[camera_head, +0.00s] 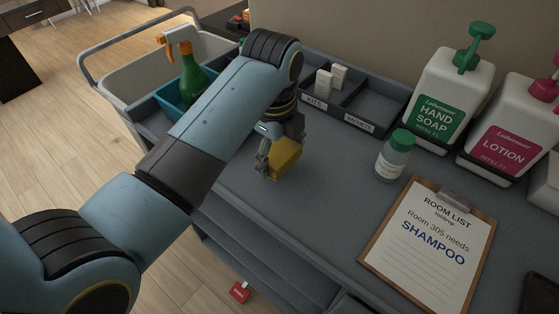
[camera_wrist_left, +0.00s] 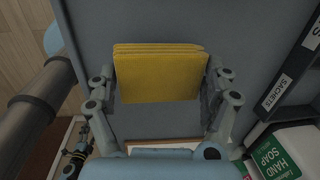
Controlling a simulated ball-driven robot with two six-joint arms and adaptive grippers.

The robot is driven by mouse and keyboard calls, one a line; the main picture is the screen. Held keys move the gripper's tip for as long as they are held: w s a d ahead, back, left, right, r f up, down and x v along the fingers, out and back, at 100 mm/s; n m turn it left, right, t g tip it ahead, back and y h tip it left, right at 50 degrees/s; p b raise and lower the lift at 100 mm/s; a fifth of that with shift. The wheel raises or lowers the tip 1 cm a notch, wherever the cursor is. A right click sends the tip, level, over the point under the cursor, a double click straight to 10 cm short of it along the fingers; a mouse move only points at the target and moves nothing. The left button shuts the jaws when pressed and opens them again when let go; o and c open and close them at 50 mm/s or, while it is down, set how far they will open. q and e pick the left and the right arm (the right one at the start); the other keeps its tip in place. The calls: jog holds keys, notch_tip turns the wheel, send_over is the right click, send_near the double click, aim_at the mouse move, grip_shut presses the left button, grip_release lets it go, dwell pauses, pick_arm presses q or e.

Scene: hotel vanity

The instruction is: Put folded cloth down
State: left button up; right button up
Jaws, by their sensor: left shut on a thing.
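The folded cloth (camera_head: 285,159) is yellow and sits at my left gripper (camera_head: 272,158), low over or on the grey cart top (camera_head: 325,205). In the left wrist view the cloth (camera_wrist_left: 158,75) shows as a stack of folded layers between the two fingers of my left gripper (camera_wrist_left: 160,92). The gripper is shut on it. I cannot tell whether the cloth's underside touches the surface.
A divided tray (camera_head: 352,105) stands behind the gripper. A green-capped bottle (camera_head: 393,158) and a clipboard (camera_head: 428,245) are to the right. Hand soap (camera_head: 448,100) and lotion (camera_head: 507,128) stand at the back right. A spray bottle (camera_head: 192,78) is at the left. The surface before the clipboard is clear.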

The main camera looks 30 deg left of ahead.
aim_at(279, 164)
pick_arm(q)
notch_tip(279, 164, down, 4)
jog(key=shift+f+p, duration=0.1)
jog(key=shift+p, duration=0.25)
jog(key=o, duration=1.4)
jog(key=r, duration=0.4)
jog(key=s+r+b, duration=0.1)
jog(key=r, duration=0.7)
jog(key=shift+s+d, duration=0.1)
jog(key=shift+s, duration=0.05)
